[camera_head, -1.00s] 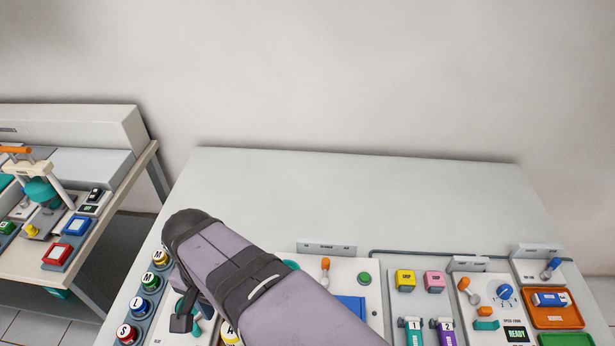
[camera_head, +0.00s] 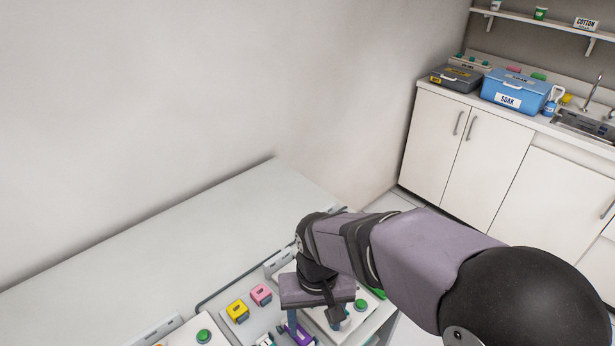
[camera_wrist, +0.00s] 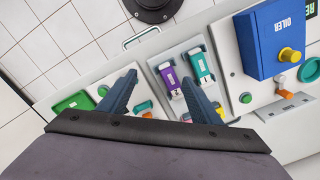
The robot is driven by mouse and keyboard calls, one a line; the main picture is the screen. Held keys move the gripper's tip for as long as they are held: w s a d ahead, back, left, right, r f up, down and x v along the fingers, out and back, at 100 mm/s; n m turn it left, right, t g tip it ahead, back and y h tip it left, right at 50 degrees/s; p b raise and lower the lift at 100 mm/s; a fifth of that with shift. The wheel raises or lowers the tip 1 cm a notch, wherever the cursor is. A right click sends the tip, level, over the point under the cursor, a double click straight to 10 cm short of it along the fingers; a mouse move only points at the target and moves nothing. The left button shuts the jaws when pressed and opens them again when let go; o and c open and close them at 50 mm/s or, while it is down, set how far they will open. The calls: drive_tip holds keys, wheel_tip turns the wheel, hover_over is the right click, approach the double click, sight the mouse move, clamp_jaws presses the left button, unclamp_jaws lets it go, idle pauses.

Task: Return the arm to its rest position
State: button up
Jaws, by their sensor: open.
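My arm, with light purple links and black joints, reaches in from the lower right in the head view. My gripper (camera_head: 314,322) points down over the right part of the bench (camera_head: 150,245). In the wrist view, my gripper (camera_wrist: 160,72) shows two dark blue fingers spread apart, with nothing held between them. A purple device (camera_wrist: 177,82) and a teal device (camera_wrist: 201,68) lie on a panel beyond the fingers; the right finger partly covers that panel. In the head view, the purple device (camera_head: 303,337) shows in part beside my gripper.
Yellow (camera_head: 238,311) and pink (camera_head: 261,294) blocks stand left of my gripper. A blue OILER box (camera_wrist: 278,38) and a green tray (camera_wrist: 72,102) flank the panel in the wrist view. A counter holds a blue SOAK bin (camera_head: 515,92). The bench's rear surface is clear.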

drive_tip(key=s+d+m, duration=0.1)
drive_tip(key=s+d, duration=0.1)
drive_tip(key=d, duration=0.5)
drive_tip(key=s+d+f+m, duration=0.1)
drive_tip(key=s+d, duration=0.2)
drive_tip(key=d, duration=0.5)
drive_tip(key=shift+f+p, duration=0.25)
drive_tip(key=shift+p, duration=0.1)
